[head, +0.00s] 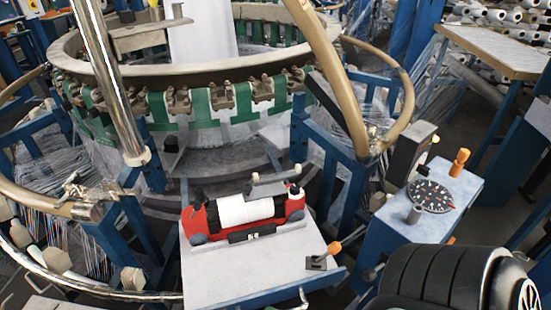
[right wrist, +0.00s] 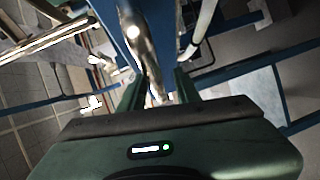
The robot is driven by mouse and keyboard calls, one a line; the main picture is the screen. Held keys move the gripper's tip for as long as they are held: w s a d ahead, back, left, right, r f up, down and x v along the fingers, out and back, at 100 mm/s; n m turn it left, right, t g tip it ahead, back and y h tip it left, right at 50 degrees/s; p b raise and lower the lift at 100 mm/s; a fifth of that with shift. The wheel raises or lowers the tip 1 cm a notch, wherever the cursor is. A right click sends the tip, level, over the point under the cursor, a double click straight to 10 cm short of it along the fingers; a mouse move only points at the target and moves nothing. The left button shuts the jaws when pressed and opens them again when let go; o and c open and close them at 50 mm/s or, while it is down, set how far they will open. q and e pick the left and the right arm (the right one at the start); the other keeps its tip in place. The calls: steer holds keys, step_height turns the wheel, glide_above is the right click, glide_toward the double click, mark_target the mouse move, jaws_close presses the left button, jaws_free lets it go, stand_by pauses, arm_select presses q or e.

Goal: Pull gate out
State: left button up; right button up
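No part is clearly marked as the gate. The front of the loom in the head view has a grey platform (head: 215,275) with a small curved metal handle (head: 303,297) at its front edge. My right gripper (right wrist: 158,92) shows only in the right wrist view; its two green fingers stand apart. A shiny curved metal bar (right wrist: 146,60) runs into the space between them. I cannot tell whether the fingers touch the bar. My left gripper is out of view.
A red shuttle (head: 295,202) with a white roll (head: 245,210) sits on the platform. An orange-tipped lever (head: 334,247) stands at its right. A blue control box (head: 455,205) is farther right. Bent tubes (head: 335,75) and blue posts (head: 300,130) surround the loom.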

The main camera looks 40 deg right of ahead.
steer(key=shift+r, duration=0.15)
steer(key=b+v, duration=0.1)
steer(key=v, duration=0.7)
stand_by(0.7)
